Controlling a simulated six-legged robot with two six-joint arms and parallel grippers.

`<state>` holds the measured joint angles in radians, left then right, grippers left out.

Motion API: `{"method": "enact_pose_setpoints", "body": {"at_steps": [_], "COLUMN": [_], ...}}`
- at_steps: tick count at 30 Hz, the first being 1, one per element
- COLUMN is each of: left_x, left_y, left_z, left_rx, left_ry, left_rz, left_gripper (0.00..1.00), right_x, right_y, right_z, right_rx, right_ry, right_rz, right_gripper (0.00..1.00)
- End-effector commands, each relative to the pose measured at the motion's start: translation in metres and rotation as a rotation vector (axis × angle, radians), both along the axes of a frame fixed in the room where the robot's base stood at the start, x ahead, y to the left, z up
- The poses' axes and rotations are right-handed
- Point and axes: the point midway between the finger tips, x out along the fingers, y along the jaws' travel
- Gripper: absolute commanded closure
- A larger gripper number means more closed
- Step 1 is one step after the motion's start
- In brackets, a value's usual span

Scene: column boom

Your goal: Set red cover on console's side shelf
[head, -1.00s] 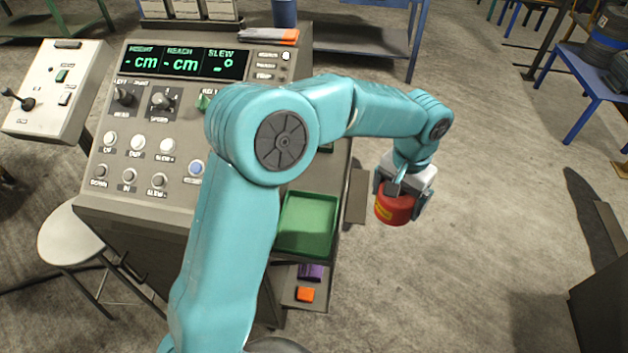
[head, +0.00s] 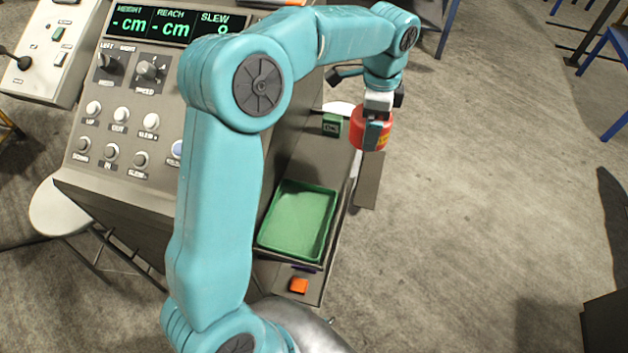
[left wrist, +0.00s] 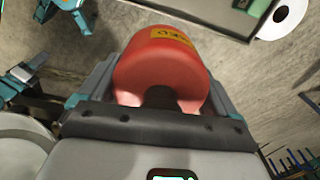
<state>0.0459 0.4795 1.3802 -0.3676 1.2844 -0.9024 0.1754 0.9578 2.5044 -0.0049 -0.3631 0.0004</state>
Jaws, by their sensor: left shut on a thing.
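The red cover (head: 360,133), a short cylinder with a yellow label, is in my left gripper (head: 377,125) in the head view. The left wrist view shows the red cover (left wrist: 165,65) between the two fingers, with a notch in its near side. In the head view it appears over the right edge of the console's side shelf (head: 322,160); its height above the shelf is hard to judge. My right gripper is not seen.
A green tray (head: 298,222) fills the near part of the shelf. A small green labelled box (head: 332,125) and a white round thing (head: 340,107) are at its far part. Open floor is to the right.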

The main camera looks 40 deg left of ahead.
Motion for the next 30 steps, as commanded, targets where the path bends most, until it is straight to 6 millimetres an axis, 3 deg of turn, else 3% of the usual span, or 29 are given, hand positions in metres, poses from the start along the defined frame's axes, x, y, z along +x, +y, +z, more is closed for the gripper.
{"method": "enact_pose_setpoints", "body": {"at_steps": [6,12,20,23,30], "left_x": [-0.011,-0.025,-0.033,-0.033,-0.032], "left_y": [0.054,0.093,0.114,0.115,0.115], "left_z": [0.004,0.012,0.015,-0.002,-0.073], "left_rx": [0.000,0.000,-0.002,-0.005,-0.007], "left_ry": [-0.003,-0.005,-0.004,-0.001,-0.001], "left_rz": [-0.559,-1.005,-1.271,-1.287,-1.287], "left_gripper": [0.44,0.44,0.44,0.44,0.44], "right_x": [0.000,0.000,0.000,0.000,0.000], "right_y": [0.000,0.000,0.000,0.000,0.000], "right_z": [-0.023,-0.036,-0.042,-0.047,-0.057], "right_rx": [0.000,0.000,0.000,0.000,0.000], "right_ry": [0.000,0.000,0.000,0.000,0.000], "right_rz": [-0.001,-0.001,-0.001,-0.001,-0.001], "right_gripper": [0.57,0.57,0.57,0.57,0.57]}}
